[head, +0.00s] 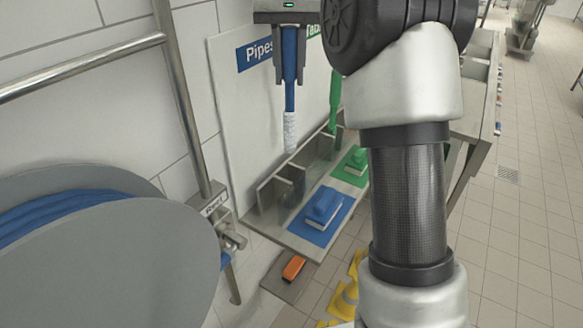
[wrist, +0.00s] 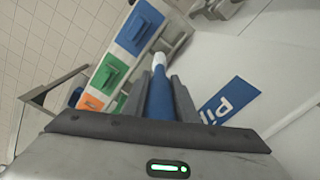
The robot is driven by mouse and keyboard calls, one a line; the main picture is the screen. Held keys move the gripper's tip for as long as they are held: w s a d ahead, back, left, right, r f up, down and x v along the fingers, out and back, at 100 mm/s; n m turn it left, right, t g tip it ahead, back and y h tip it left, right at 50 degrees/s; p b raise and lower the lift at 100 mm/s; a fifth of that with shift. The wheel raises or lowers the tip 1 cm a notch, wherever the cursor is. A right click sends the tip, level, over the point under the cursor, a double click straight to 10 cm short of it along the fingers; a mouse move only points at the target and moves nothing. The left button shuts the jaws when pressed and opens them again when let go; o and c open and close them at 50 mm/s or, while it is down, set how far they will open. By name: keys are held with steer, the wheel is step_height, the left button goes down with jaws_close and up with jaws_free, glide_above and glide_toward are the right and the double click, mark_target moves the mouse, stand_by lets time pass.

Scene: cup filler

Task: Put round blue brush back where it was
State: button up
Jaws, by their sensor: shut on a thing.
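My gripper (head: 290,80) is at the top of the head view, pointing down and shut on the handle of the round blue brush (head: 290,58). The brush hangs nearly upright, with its white bristle end (head: 290,132) downward, in front of the white board and apart from the rack. In the wrist view the brush (wrist: 160,98) runs out between the fingers (wrist: 163,88), its white end (wrist: 160,60) away from me. The blue "Pipes" sign (head: 258,54) is on the board just left of the gripper; part of it also shows in the wrist view (wrist: 228,100).
Below is a grey rack (head: 272,200) with dividers, a blue block brush (head: 324,205) on a blue panel and a green one (head: 356,160). A green handled tool (head: 334,95) hangs right. A hose reel (head: 110,255) and steel pipe (head: 180,90) stand left.

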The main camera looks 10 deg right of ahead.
step_height(320, 180, down, 17)
steer(key=shift+s+r+b, duration=0.15)
steer(key=shift+r+b, duration=0.05)
steer(key=shift+b, duration=0.95)
steer(key=o, duration=1)
steer(key=shift+f, duration=0.1)
steer(key=shift+o, duration=0.2)
